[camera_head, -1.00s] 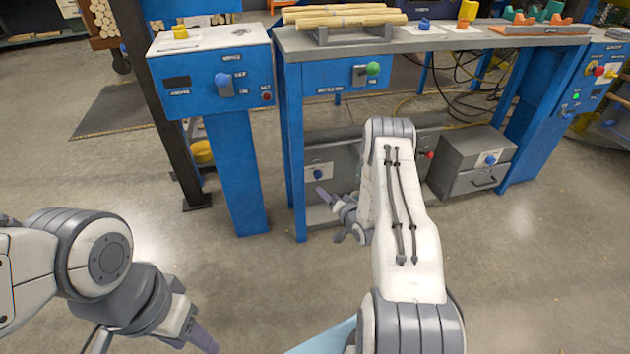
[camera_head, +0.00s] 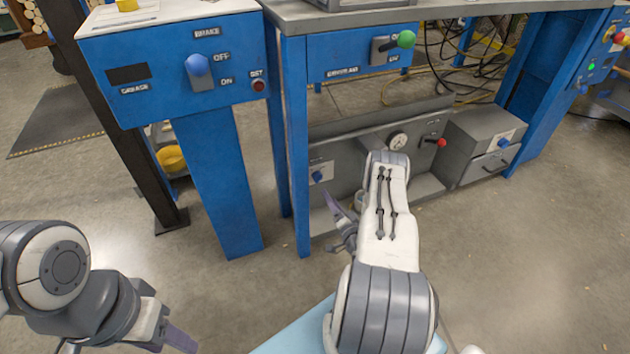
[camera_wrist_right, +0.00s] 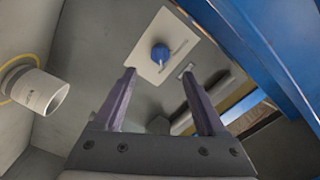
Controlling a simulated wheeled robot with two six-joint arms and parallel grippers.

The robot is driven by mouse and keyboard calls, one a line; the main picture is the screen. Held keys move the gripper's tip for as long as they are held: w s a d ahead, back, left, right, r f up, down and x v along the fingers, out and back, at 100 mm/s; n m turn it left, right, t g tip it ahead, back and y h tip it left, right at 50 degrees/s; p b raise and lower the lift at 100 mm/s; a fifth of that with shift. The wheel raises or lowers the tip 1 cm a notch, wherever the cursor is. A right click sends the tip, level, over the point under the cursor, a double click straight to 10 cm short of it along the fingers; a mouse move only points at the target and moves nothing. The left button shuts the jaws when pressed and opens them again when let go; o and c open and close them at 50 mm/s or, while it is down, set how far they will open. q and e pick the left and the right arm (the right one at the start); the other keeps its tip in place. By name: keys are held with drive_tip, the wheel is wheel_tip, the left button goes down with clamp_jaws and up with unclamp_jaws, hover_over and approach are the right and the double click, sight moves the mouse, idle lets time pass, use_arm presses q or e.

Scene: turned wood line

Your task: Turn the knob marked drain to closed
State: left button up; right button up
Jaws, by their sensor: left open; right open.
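A blue knob (camera_head: 319,176) sits on a white plate on the grey panel under the bench; its marking is too small to read, so I cannot tell whether it says drain. In the right wrist view a blue knob (camera_wrist_right: 160,54) on a white plate (camera_wrist_right: 178,38) lies just beyond the fingertips. My right gripper (camera_head: 340,222) is open and empty in front of the panel; in its wrist view its two fingers (camera_wrist_right: 158,75) stand apart, clear of the knob. My left gripper (camera_head: 178,342) is open, low at the left, away from the panel.
A red knob (camera_head: 441,142) and a gauge (camera_head: 397,140) are on the same panel. A blue switch post (camera_head: 215,185) and bench leg (camera_head: 296,150) stand left. A pale cylinder (camera_wrist_right: 40,90) is near the right gripper.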

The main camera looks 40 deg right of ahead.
sight(319, 181)
drive_tip(key=b+x, duration=0.4)
drive_tip(key=x, duration=0.4)
drive_tip(key=shift+w+f, duration=0.1)
drive_tip(key=shift+w, duration=0.2)
drive_tip(key=shift+w+d, duration=0.15)
drive_tip(key=shift+w, duration=0.3)
clamp_jaws()
